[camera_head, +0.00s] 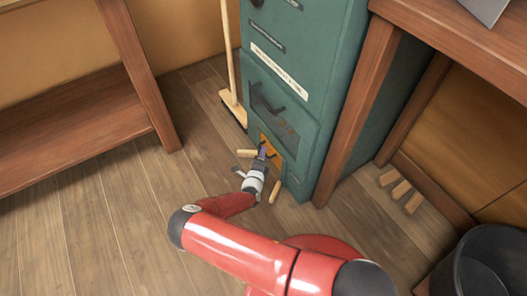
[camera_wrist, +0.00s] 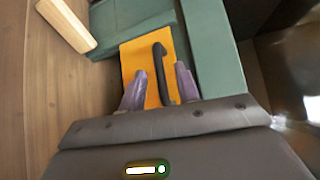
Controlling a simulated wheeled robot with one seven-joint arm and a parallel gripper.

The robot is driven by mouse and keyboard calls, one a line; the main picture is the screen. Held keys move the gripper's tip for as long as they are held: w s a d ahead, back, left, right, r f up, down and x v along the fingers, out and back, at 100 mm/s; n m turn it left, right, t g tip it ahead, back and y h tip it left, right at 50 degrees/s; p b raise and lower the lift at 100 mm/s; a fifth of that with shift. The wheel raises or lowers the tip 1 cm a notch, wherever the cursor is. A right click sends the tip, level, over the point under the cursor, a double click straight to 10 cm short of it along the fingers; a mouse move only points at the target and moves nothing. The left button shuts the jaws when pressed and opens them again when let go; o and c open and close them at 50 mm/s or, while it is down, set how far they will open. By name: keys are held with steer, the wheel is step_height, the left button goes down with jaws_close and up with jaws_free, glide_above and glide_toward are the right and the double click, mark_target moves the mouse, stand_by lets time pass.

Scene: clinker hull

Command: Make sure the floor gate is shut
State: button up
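The floor gate appears to be the orange panel (camera_head: 272,148) low on the front of the green cabinet, just above the floor. In the wrist view the orange panel (camera_wrist: 132,62) carries a black bar handle (camera_wrist: 161,72). My gripper (camera_head: 261,155) is down at this panel. In the wrist view my gripper (camera_wrist: 161,72) has its two purple fingers apart, with the handle between them and a gap on the left side. Whether the right finger touches the handle is unclear. My gripper partly hides the panel in the head view, and I cannot tell whether it sits fully closed.
The green cabinet (camera_head: 303,63) has a larger dark-handled door above the panel. A broom (camera_head: 233,108) leans at its left. Loose wood pieces (camera_head: 275,191) lie near my gripper. A workbench leg (camera_head: 358,105) stands at the right, a black bucket (camera_head: 490,265) at lower right. Left floor is clear.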

steer(key=shift+x, duration=1.1)
jaws_close()
